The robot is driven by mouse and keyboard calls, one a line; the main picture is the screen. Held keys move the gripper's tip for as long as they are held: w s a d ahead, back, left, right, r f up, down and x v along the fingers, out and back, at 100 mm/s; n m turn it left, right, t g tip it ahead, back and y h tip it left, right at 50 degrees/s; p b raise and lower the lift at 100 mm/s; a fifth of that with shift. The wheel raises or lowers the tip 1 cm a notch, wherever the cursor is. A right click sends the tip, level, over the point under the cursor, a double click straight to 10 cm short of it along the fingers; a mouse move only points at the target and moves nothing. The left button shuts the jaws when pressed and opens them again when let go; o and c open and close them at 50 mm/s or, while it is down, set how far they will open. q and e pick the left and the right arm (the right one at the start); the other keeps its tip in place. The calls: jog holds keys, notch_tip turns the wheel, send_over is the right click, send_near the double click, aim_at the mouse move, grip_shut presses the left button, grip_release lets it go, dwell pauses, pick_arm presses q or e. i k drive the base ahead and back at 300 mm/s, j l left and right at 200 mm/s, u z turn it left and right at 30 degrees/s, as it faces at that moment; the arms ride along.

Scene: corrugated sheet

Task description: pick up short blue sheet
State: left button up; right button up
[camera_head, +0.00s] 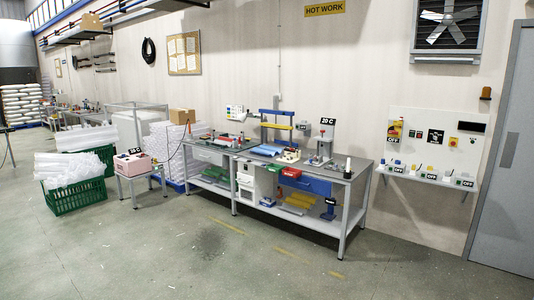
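A small flat blue piece (265,150), which looks like a blue sheet, lies on top of the long grey workbench (345,180), near its middle. It is too small in this view to tell its length or whether it is corrugated. Neither of my grippers shows in the head view, and nothing is seen in contact with the blue piece.
A press-like device (323,148) stands right of the blue piece. A blue-topped frame (277,125) stands behind it. A blue drawer (307,184) hangs below the top. A pink box (132,163) sits on a stool at left. The floor in front is clear.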

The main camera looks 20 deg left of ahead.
aim_at(265, 151)
jog(key=i+j+u, duration=0.35)
jog(key=i, duration=0.25)
jog(key=i+j+u, duration=0.35)
jog(key=i, duration=0.3)
jog(key=i+u, duration=0.4)
jog(key=i, duration=2.5)
jog(key=i+z, duration=0.15)
jog(key=i, duration=0.3)
jog(key=i+j+z, duration=0.1)
jog(key=i, duration=0.3)
jog(key=i+j+z, duration=0.15)
jog(key=i, duration=0.3)
jog(key=i+j+z, duration=0.2)
jog(key=i+z, duration=0.25)
jog(key=i+j+z, duration=0.6)
jog(key=z, duration=0.25)
jog(key=i+j+z, duration=0.15)
jog(key=j, duration=0.25)
jog(key=i+j+z, duration=0.15)
jog(key=j, duration=0.25)
jog(key=i+j+z, duration=0.15)
jog(key=j, duration=0.25)
